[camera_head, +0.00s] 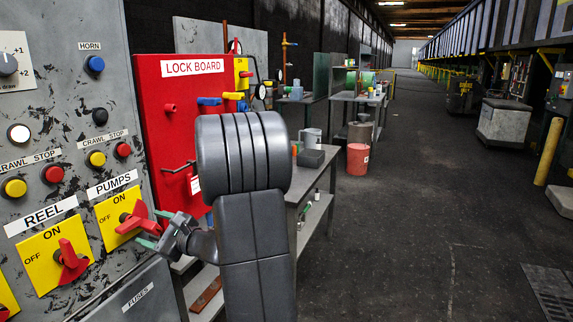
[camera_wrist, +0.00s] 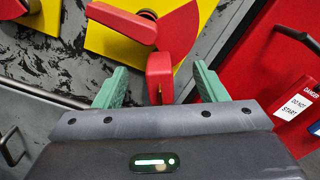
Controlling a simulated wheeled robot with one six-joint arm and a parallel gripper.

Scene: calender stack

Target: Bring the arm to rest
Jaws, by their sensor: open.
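My gripper (camera_head: 155,229) is open, its green fingers pointing left at the control panel (camera_head: 90,130). It is close to the PUMPS switch, which has a yellow plate (camera_head: 108,214) and a red handle (camera_head: 138,216). In the wrist view, the gripper (camera_wrist: 160,76) has its fingers spread apart. My dark grey arm is bent up in the middle of the head view and hides part of the bench behind.
A red lock board (camera_head: 180,100) stands just right of the panel. The REEL switch (camera_head: 70,260) is at lower left. A grey bench (camera_head: 318,190) stands behind my arm. A red bucket (camera_head: 358,159) is beyond. The dark floor (camera_head: 410,220) to the right is open.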

